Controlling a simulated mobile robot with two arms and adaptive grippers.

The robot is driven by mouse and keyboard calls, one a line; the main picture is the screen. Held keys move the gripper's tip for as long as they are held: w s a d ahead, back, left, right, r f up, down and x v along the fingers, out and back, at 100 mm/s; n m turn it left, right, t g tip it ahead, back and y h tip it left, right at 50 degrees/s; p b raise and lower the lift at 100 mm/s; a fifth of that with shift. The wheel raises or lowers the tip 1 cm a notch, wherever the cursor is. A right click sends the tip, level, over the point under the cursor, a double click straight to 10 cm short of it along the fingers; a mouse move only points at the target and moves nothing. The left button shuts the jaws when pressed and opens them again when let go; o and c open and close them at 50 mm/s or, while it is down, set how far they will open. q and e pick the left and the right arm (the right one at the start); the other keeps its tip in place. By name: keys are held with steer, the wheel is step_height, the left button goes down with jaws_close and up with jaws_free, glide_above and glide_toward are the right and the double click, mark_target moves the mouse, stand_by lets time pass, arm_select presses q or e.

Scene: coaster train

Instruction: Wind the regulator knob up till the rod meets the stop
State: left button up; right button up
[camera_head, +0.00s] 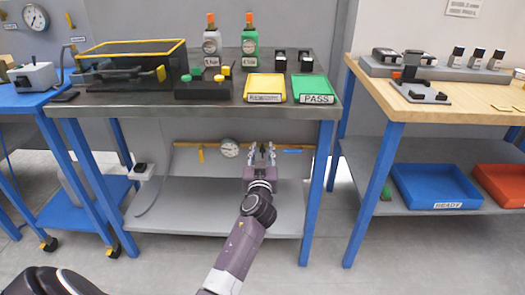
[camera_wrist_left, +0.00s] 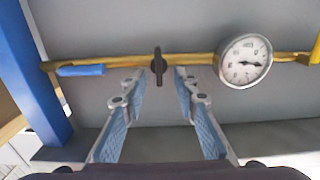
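The regulator knob, a black bar-shaped handle (camera_wrist_left: 158,66), sits on the yellow pipe (camera_wrist_left: 100,63) in the left wrist view. My left gripper (camera_head: 262,150) reaches under the dark bench in the head view, in front of that pipe. In the left wrist view its two fingers (camera_wrist_left: 159,78) are apart, and the knob shows in the gap just beyond the tips. I see no contact. In the head view the gripper largely hides the knob. I cannot make out the rod or the stop. My right gripper is not in view.
A round white gauge (camera_head: 229,149) and a blue lever (camera_head: 292,151) sit on the pipe, one on each side of the gripper. The bench top (camera_head: 140,104) is above the pipe, a grey lower shelf (camera_head: 180,215) below. A blue leg (camera_head: 318,190) stands to the right.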

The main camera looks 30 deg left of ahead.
arm_select(q)
jaws_close()
steer(key=shift+d, duration=0.1)
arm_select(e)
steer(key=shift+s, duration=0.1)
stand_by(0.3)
